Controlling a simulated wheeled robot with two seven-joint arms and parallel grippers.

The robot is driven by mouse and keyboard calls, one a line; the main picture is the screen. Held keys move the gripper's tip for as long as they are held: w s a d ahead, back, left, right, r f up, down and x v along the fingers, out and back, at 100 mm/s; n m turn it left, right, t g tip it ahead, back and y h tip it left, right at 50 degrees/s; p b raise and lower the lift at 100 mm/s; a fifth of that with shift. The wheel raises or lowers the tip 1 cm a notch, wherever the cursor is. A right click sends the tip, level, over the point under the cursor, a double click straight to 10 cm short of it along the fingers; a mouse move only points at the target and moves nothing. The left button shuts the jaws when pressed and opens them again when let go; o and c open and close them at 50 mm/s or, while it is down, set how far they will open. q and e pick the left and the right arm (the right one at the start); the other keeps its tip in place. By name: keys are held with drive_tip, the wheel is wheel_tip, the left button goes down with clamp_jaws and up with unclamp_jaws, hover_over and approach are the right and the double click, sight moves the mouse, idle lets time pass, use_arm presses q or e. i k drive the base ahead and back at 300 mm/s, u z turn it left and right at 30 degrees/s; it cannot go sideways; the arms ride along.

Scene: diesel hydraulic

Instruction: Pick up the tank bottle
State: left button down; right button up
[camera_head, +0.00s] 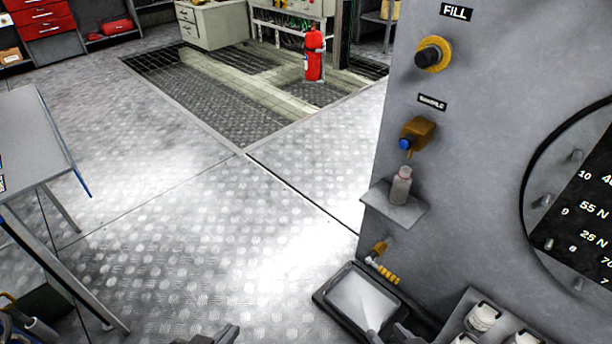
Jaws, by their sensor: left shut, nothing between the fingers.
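A small translucent bottle with a pinkish cap (401,186) stands upright on a little grey shelf (377,203) fixed to the side of the large grey tank (490,130). It is directly below a brass valve with a blue tip (416,136). My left gripper (212,336) shows only in part at the bottom edge, shut and empty, well below and left of the bottle. My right gripper (397,337) is at the bottom edge, over the front of a dark tray, below the bottle and apart from it. Its fingers are mostly cut off.
The dark-rimmed tray (323,297) lies below the shelf. White-capped containers (483,317) stand in a holder at lower right. A yellow FILL valve (433,55) juts out above. A metal table (38,140) stands left; a red extinguisher (314,62) stands far back. The middle floor is clear.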

sight(403, 182)
drive_tip(key=u, duration=1.2)
drive_tip(key=i, duration=1.65)
drive_tip(key=z, duration=1)
drive_tip(key=i, duration=1.5)
drive_tip(key=z, duration=1.95)
drive_tip(key=i, duration=0.6)
drive_tip(key=z, duration=1.1)
